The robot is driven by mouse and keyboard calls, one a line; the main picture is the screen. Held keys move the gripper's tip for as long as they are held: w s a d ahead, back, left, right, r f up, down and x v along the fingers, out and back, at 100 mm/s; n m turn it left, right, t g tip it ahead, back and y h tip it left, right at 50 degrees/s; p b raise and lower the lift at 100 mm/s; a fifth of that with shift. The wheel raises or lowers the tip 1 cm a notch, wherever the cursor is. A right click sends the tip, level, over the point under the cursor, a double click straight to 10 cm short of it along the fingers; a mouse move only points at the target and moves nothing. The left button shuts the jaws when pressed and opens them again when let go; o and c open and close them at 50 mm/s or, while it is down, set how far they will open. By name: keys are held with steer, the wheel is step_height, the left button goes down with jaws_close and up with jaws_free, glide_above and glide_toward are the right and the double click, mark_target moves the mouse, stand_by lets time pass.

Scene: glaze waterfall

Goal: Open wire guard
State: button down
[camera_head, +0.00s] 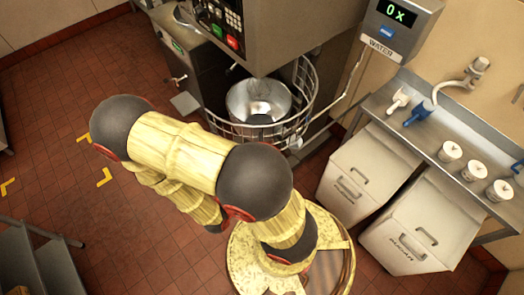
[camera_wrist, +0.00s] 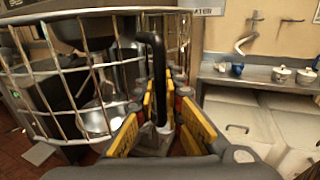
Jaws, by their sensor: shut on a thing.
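The wire guard (camera_head: 304,92) is a curved metal grid at the front and right of the mixer's steel bowl (camera_head: 258,101). In the wrist view its grid (camera_wrist: 62,88) fills the left side, with a broad metal band along its top. A black upright handle (camera_wrist: 155,62) with a bent top stands at the grid's right part. My gripper (camera_wrist: 166,92) has its yellow fingers on either side of the handle and is shut on it. In the head view I cannot make out the fingertips.
The mixer body (camera_head: 284,32) stands above the bowl. White bins (camera_head: 358,178) stand under a steel counter (camera_head: 430,138) to the right, with several white canisters (camera_head: 451,150) on top. A metal rack (camera_head: 38,262) is at the lower left. The tiled floor left of my arm is mostly clear.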

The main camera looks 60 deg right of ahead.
steer(key=c, duration=2.2)
jaws_free()
steer(key=shift+a, duration=0.15)
steer(key=shift+o, duration=1.2)
steer(key=a, duration=1.2)
steer(key=shift+s, duration=0.45)
